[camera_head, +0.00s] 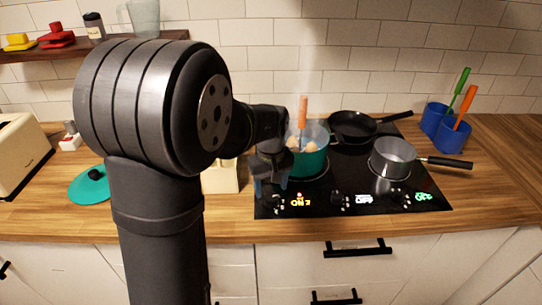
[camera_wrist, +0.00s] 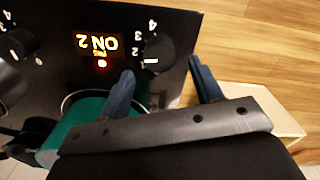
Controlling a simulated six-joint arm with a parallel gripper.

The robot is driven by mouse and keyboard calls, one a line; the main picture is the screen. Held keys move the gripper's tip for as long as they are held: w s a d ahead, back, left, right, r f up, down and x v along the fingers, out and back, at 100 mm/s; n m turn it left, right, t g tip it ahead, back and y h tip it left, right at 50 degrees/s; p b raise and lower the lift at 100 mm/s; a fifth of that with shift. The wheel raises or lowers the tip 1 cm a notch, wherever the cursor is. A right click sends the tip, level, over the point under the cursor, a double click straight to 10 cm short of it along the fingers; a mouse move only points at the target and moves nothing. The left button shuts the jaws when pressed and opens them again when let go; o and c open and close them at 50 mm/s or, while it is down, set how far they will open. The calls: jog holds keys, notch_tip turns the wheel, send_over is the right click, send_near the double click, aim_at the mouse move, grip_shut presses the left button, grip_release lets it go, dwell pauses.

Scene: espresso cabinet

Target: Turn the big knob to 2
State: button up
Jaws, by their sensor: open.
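The black cooktop (camera_head: 320,209) has several dark knobs along its front edge. The left knob (camera_head: 277,204) is below my gripper (camera_head: 270,186) in the head view. In the wrist view this knob (camera_wrist: 158,55) has a white pointer line and numbers beside it. The lit display (camera_wrist: 97,44) next to it appears upside down and reads ON 2. My gripper (camera_wrist: 161,70) is open, with its blue-grey fingertips on either side of the knob. I cannot tell whether they touch it. The other two displays glow white and green and read OFF.
A teal pot (camera_head: 313,162) with pale lumps and an orange-handled utensil stands close behind my gripper. A grey saucepan (camera_head: 393,160) and a black frying pan (camera_head: 352,125) are on the cooktop. A teal lid (camera_head: 90,187) lies left on the wooden counter.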

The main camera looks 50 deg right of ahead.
aim_at(271, 195)
notch_tip(271, 195, up, 14)
dwell(0.3)
jog(key=shift+f, duration=0.25)
notch_tip(271, 195, down, 17)
jog(key=shift+f, duration=0.15)
dwell(0.6)
